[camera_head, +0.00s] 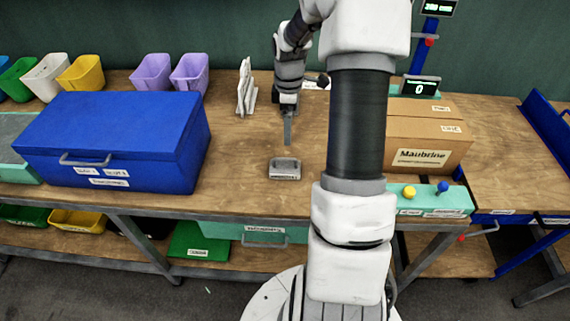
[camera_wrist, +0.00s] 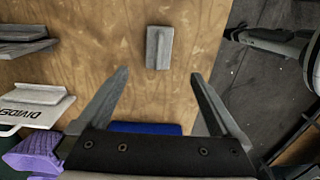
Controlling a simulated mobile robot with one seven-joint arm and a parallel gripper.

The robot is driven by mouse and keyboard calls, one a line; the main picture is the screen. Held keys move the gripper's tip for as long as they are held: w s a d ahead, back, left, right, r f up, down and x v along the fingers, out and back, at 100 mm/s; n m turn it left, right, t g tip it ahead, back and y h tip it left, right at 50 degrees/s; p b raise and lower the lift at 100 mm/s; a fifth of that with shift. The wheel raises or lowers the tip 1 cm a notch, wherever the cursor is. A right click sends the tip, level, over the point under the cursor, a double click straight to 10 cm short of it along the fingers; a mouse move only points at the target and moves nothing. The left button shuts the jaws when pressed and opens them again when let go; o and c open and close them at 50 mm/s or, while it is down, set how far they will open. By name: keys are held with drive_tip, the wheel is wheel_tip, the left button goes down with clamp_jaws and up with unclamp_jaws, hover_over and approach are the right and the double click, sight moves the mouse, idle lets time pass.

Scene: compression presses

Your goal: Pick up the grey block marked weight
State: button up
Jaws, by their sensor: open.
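The grey block (camera_head: 285,168) lies on the wooden bench near its front edge, in the middle of the head view. It has a raised bar on top and a label on its front face, too small to read. In the wrist view the grey block (camera_wrist: 159,48) lies beyond the fingertips, roughly between their lines. My gripper (camera_head: 288,140) points down, behind and above the block in the head view. In the wrist view my gripper (camera_wrist: 158,72) has its two fingers wide apart with nothing between them.
A blue box (camera_head: 112,140) stands left of the block. A cardboard box (camera_head: 425,135) and a green panel with knobs (camera_head: 430,200) stand on the right. White upright dividers (camera_head: 246,90) stand behind. Bare wooden bench (camera_head: 235,150) surrounds the block.

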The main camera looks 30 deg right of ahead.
sight(288, 159)
wheel_tip(288, 159, down, 12)
drive_tip(key=shift+r, duration=0.15)
drive_tip(key=shift+w+a+f, duration=0.1)
drive_tip(key=shift+w+f, duration=0.05)
drive_tip(key=shift+f, duration=0.8)
drive_tip(key=shift+w+a+f, duration=0.1)
drive_tip(key=shift+f, duration=0.85)
drive_tip(key=shift+w+a+f, duration=0.1)
drive_tip(key=shift+w+f, duration=0.05)
drive_tip(key=shift+f, duration=0.8)
drive_tip(key=shift+c, duration=0.2)
clamp_jaws()
drive_tip(key=shift+w+r, duration=0.1)
drive_tip(key=shift+r, duration=0.05)
